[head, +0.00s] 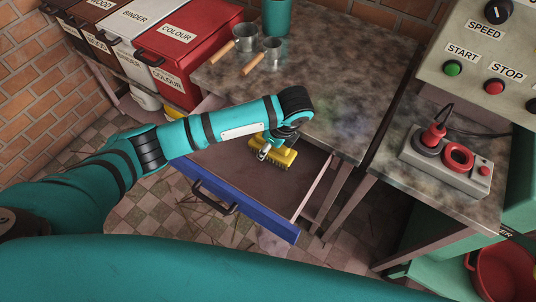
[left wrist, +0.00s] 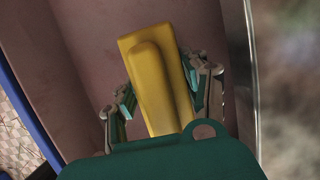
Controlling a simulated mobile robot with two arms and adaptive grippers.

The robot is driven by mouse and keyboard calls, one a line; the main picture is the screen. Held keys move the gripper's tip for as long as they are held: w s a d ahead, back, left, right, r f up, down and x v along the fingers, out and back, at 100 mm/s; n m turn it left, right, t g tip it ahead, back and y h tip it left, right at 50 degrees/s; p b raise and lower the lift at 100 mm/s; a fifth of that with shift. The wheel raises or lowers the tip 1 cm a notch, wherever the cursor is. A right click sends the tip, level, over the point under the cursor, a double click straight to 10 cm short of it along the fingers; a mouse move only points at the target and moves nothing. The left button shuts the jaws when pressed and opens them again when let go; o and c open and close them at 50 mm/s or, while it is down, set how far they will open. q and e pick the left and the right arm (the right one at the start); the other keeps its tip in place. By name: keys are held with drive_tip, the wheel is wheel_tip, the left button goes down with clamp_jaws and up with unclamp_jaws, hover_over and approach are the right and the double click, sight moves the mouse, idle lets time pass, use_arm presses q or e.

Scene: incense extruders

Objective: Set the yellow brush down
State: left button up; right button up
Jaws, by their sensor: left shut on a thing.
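The yellow brush (head: 272,154) is in or just above the open drawer (head: 226,167), toward its right back part in the head view. In the left wrist view the brush (left wrist: 150,70) shows its yellow back and raised ridge, with the drawer floor (left wrist: 85,60) behind it. My left gripper (head: 268,150) is shut on the brush, one finger on each side of it; it also shows in the left wrist view (left wrist: 162,98). I cannot tell whether the bristles touch the drawer floor. My right gripper is not in view.
The drawer has a blue front (head: 240,212) with a dark handle and sits under a stone worktop (head: 330,100). Two metal scoops (head: 272,48) lie on the worktop. A grey socket box (head: 445,160) with a red plug stands on the right bench. The drawer's front half is clear.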

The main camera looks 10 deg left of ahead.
sight(268, 161)
use_arm(q)
drive_tip(key=shift+f, duration=2.3)
drive_tip(key=o, duration=1.2)
drive_tip(key=shift+f, duration=0.1)
drive_tip(key=shift+o, duration=0.2)
drive_tip(key=v, duration=1.2)
